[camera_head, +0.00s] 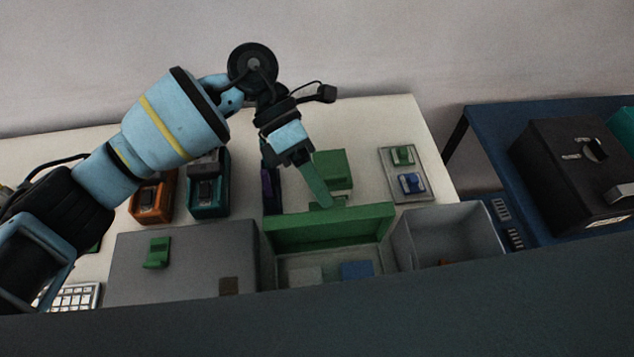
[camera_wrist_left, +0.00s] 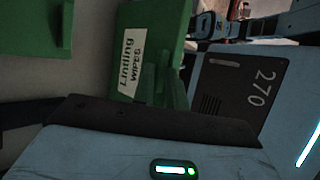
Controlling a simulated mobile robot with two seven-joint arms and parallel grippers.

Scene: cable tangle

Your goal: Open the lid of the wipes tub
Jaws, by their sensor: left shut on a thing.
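The wipes tub (camera_head: 268,272) stands near the front of the white table. Its green lid (camera_head: 330,231) is tilted up, so the inside of the tub shows below it, with a pale piece and a blue piece in it. My left gripper (camera_head: 322,198) reaches down from above and is shut on the lid at its upper edge. In the left wrist view, the green lid (camera_wrist_left: 154,30) fills the upper middle and bears a white label reading "Lintling WIPES". The exact contact is hard to make out. My right gripper is not in view.
A grey open bin (camera_head: 447,232) stands right of the tub, and a grey box (camera_head: 184,268) stands left. Orange (camera_head: 153,198) and teal (camera_head: 207,190) units stand behind. A green block (camera_head: 333,168) is behind the lid. A small plate (camera_head: 404,173) holds green and blue pieces.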

